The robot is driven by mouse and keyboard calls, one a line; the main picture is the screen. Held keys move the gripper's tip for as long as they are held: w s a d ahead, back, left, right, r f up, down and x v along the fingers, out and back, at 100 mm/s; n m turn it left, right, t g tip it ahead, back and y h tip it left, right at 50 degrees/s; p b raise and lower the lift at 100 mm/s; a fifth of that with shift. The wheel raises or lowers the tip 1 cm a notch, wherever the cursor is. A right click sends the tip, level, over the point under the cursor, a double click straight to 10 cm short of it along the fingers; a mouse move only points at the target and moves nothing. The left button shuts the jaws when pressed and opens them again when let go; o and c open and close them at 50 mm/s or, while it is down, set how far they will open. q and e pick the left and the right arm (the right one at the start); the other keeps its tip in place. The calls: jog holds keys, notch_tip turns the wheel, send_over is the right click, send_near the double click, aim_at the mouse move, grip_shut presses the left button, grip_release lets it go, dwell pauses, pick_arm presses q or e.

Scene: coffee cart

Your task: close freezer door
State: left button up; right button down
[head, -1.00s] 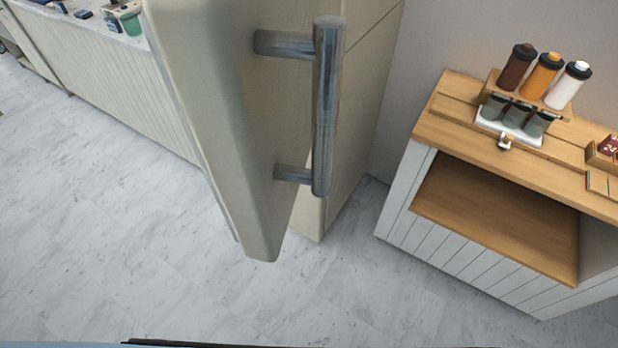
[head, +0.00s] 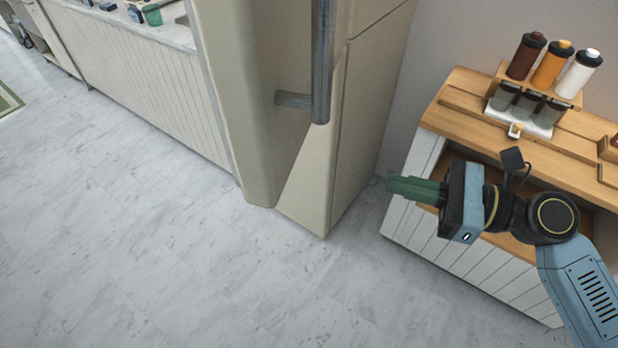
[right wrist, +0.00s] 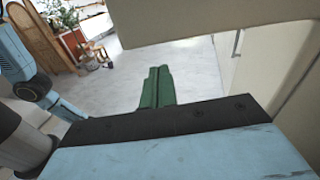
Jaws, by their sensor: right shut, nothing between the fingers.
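The cream freezer (head: 365,130) stands at top centre in the head view, its upper part cut off. In the right wrist view the shut fingers (right wrist: 157,85) point over the floor, below a cream panel (right wrist: 215,18). My left gripper is not in view.
A wooden-topped cart (head: 460,110) with bottles (head: 548,68) and small jars (head: 525,105) stands at right, behind my right arm. A white panelled counter (head: 130,75) runs at upper left. The marble floor (head: 130,230) in front is clear.

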jog(key=s+r+g, duration=0.1)
jog(key=s+r, duration=0.1)
jog(key=y+p, duration=0.1)
jog(key=p, duration=0.1)
send_near(288, 161)
jog(key=x, duration=0.7)
